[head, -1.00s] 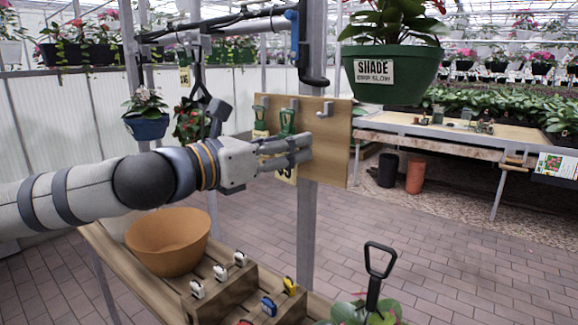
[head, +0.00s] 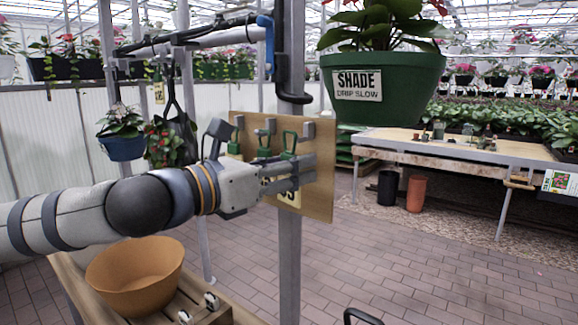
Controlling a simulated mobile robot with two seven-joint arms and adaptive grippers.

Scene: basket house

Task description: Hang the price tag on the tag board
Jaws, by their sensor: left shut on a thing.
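The wooden tag board (head: 322,135) is fixed to a grey post, with grey hooks along its upper part. My left gripper (head: 308,168) reaches in from the left, in front of the board's lower right half. It is shut on a price tag (head: 289,199), a cream card with dark print, partly covered by the fingers. A green loop (head: 289,143) rises above the fingers at the rightmost hook; I cannot tell whether it is around the hook. Green-topped tags hang at the left hook (head: 235,142) and the middle hook (head: 264,141), their lower parts partly hidden. My right gripper is not in view.
A large green pot (head: 425,85) labelled SHADE hangs just right of the board. A terracotta bowl (head: 135,285) stands on the wooden bench below my left arm. A blue pot (head: 122,147) hangs behind it. The paved floor to the right is open.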

